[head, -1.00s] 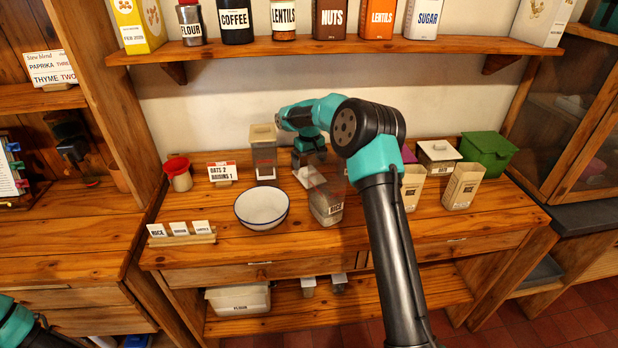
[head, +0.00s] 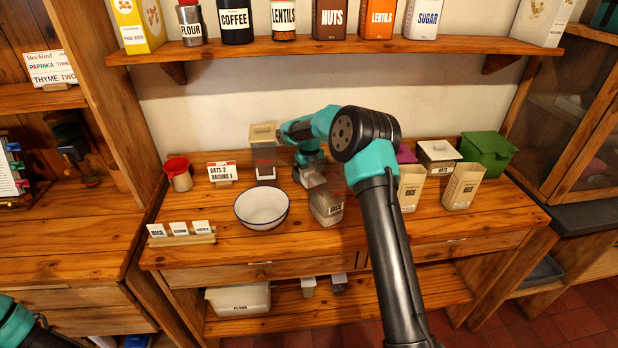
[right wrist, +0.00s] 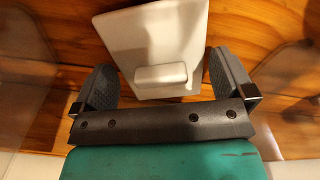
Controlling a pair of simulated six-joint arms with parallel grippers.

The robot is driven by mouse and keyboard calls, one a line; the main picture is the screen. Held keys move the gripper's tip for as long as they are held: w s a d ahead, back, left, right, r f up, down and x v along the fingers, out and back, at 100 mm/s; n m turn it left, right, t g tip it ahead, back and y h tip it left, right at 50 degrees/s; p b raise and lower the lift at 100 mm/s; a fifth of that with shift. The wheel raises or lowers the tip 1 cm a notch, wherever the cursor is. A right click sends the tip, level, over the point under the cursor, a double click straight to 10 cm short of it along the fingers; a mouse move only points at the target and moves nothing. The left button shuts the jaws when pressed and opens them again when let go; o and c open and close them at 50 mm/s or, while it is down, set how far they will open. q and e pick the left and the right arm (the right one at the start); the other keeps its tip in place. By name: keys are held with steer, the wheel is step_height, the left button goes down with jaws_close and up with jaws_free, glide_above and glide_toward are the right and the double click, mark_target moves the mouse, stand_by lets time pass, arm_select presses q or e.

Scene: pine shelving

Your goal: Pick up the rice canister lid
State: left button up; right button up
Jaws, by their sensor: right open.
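The rice canister (head: 325,203) is a clear box with a RICE label, standing on the worktop right of the bowl. In the right wrist view a pale square lid (right wrist: 150,35) with a raised block handle (right wrist: 161,78) lies over wood. My right gripper (right wrist: 162,85) is open, with one finger on each side of the handle and gaps on both sides. In the head view my right gripper (head: 309,172) is down beside the rice canister, and the lid is mostly hidden there. My left gripper is out of view.
A white bowl (head: 262,208) stands left of the canister. A tall lidded canister (head: 265,160) stands behind it. RICE cartons (head: 463,186), a lidded oats box (head: 438,155) and a green bin (head: 487,154) stand to the right. A shelf (head: 340,47) runs above.

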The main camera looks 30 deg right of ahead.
steer(key=c, duration=0.6)
steer(key=shift+r, duration=0.1)
step_height(320, 180, up, 18)
steer(key=shift+f, duration=0.1)
stand_by(0.4)
steer(key=shift+s+d, duration=0.1)
steer(key=shift+s, duration=0.05)
stand_by(0.4)
